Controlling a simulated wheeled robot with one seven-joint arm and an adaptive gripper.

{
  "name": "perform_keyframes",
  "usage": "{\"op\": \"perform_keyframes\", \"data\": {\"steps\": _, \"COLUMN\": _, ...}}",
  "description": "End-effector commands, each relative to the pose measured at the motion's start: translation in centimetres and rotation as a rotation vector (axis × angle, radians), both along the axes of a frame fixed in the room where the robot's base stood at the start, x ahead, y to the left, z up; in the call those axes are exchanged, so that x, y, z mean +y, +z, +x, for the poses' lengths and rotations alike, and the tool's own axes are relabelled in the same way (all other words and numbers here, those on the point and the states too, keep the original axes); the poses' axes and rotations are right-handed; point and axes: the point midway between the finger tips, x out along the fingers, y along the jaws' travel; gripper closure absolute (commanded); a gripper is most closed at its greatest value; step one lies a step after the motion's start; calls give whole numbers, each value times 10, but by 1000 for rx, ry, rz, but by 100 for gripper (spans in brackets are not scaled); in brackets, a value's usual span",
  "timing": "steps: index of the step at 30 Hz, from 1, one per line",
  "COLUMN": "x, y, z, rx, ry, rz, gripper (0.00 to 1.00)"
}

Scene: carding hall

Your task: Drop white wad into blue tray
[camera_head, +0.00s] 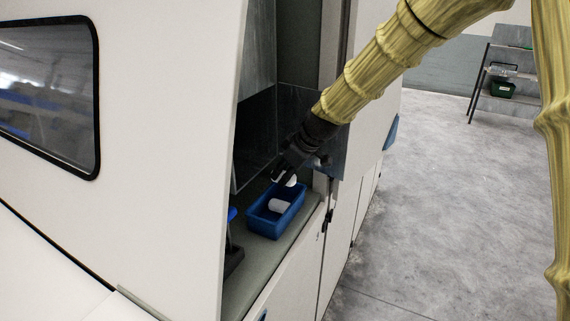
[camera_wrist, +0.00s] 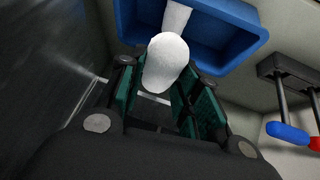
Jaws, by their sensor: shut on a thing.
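The blue tray (camera_head: 252,222) stands on a grey shelf inside the machine's opening; it also shows at the top of the wrist view (camera_wrist: 232,52). A white wad (camera_wrist: 166,62) is between the fingers of my gripper (camera_head: 284,176). My gripper is shut on it and points down over the far end of the tray. The held wad shows small below the fingers in the head view (camera_head: 291,182). A second white piece (camera_head: 279,205) lies in the tray; it also shows in the wrist view (camera_wrist: 176,17), partly cut off by the frame.
A dark holder (camera_wrist: 285,68) with blue- and red-handled tools stands beside the tray. The white machine housing (camera_head: 170,130) frames the opening on the left. Dark panels back the shelf. A rack (camera_head: 505,80) with a green box stands far right across open grey floor.

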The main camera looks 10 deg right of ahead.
Motion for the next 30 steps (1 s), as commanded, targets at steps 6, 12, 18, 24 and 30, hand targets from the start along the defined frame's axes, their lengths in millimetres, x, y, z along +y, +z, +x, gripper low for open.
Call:
{"op": "perform_keyframes", "data": {"steps": 6, "x": 0, "y": -13, "z": 0, "rx": 1, "ry": 0, "rz": 1, "gripper": 76}}
{"op": "perform_keyframes", "data": {"steps": 12, "x": 0, "y": -15, "z": 0, "rx": 0, "ry": 0, "rz": 0, "gripper": 76}}
{"op": "perform_keyframes", "data": {"steps": 18, "x": 0, "y": -15, "z": 0, "rx": 0, "ry": 0, "rz": 0, "gripper": 59}}
{"op": "perform_keyframes", "data": {"steps": 24, "x": 0, "y": -15, "z": 0, "rx": 0, "ry": 0, "rz": 0, "gripper": 42}}
{"op": "perform_keyframes", "data": {"steps": 30, "x": 0, "y": -15, "z": 0, "rx": 0, "ry": 0, "rz": 0, "gripper": 42}}
